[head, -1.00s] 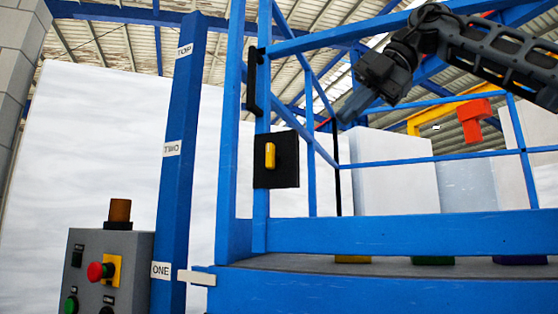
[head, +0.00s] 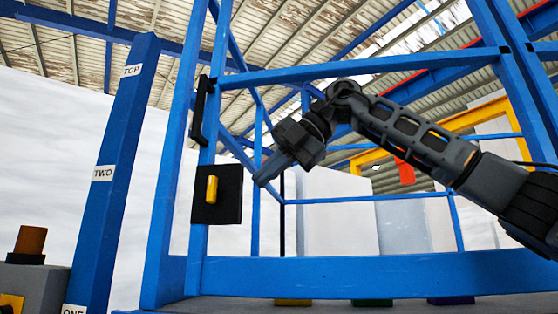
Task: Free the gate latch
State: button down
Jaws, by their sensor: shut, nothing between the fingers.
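The gate latch is a yellow upright handle (head: 212,189) on a black square plate (head: 231,208), fixed to the blue gate post at left of centre in the head view. The blue gate (head: 370,273) has a top rail, a lower rail and posts. A black pull handle (head: 199,110) sits higher on the same post. My gripper (head: 258,182) is shut and empty, pointing down and left. In the picture its tips are just right of the latch plate, apart from the yellow handle. I cannot tell its depth from the plate.
A blue post (head: 117,170) labelled TOP, TWO and ONE stands left of the gate. A grey control box (head: 38,285) with an orange-brown lamp (head: 28,241) is at lower left. Behind the gate are pale panels (head: 335,210) and an orange-red block (head: 405,172).

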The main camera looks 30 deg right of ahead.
aim_at(231, 189)
jog(key=w+a, duration=0.1)
jog(key=w+a+f, duration=0.2)
jog(key=shift+w+a+f+p, duration=0.25)
jog(key=shift+a+p, duration=0.15)
jog(key=shift+w+a+f, duration=0.1)
jog(key=shift+w+a, duration=0.45)
jog(key=shift+w, duration=0.15)
